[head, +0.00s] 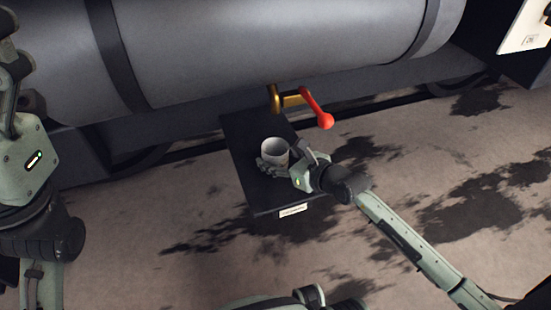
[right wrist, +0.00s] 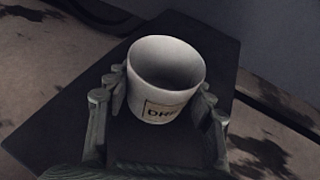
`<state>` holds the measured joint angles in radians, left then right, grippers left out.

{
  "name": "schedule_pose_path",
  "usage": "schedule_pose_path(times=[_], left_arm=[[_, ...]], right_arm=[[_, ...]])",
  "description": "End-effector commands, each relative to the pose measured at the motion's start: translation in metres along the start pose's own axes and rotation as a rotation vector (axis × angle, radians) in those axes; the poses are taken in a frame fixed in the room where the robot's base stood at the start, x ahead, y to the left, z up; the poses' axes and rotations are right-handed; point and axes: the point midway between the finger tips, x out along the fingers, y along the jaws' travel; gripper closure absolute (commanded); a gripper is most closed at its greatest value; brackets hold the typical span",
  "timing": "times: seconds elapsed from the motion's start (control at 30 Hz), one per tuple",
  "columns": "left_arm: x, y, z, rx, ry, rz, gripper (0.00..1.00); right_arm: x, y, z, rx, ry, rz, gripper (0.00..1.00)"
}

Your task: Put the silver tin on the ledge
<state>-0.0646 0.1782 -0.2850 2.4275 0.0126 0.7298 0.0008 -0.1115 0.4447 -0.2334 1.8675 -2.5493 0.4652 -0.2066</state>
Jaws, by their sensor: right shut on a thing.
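The silver tin (head: 274,151) is a pale grey, open-topped cup shape, upright, in the middle of the head view. In the right wrist view the tin (right wrist: 165,78) shows a dark hollow inside and a partly legible label on its side. My right gripper (head: 275,163) is shut on it, with a finger on either side (right wrist: 160,100). The ledge (head: 243,150) is a flat dark board below the tin; whether the tin touches it I cannot tell. My left gripper (head: 14,75) is at the left edge, partly cut off, and its jaws are unclear.
A red-knobbed lever (head: 318,108) on a brass bracket (head: 277,98) stands just behind the ledge. A large grey boiler cylinder (head: 270,45) spans the back. A small white label (head: 293,211) is at the ledge's front edge. Stained ground lies around it.

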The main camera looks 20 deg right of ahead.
Motion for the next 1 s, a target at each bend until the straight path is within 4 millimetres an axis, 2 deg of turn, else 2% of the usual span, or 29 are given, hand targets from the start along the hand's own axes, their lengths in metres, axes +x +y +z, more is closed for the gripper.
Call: schedule_pose_path(times=[0.2, 0.23, 0.4, 0.77, 0.87, 1.0], left_arm=[[0.0, 0.0, 0.0, 0.0, 0.0, 0.0, 0.22], [0.0, 0.0, 0.0, 0.0, 0.0, 0.0, 0.22], [0.0, 0.0, 0.0, 0.0, -0.001, -0.001, 0.22], [0.002, -0.001, 0.0, 0.001, 0.0, 0.0, 0.22], [0.006, -0.001, -0.002, 0.001, 0.004, -0.002, 0.22], [0.008, -0.003, -0.003, -0.004, -0.007, -0.018, 0.22]], right_arm=[[0.001, 0.0, -0.002, 0.001, 0.0, 0.0, 0.82], [0.001, 0.0, -0.002, 0.001, 0.001, 0.0, 0.45], [0.001, 0.0, -0.002, 0.0, 0.001, 0.0, 0.26], [-0.003, 0.0, 0.002, 0.0, 0.001, 0.0, 0.26], [-0.017, 0.0, 0.002, 0.001, 0.003, 0.0, 0.26], [-0.046, 0.001, 0.002, 0.0, 0.005, 0.0, 0.26]])
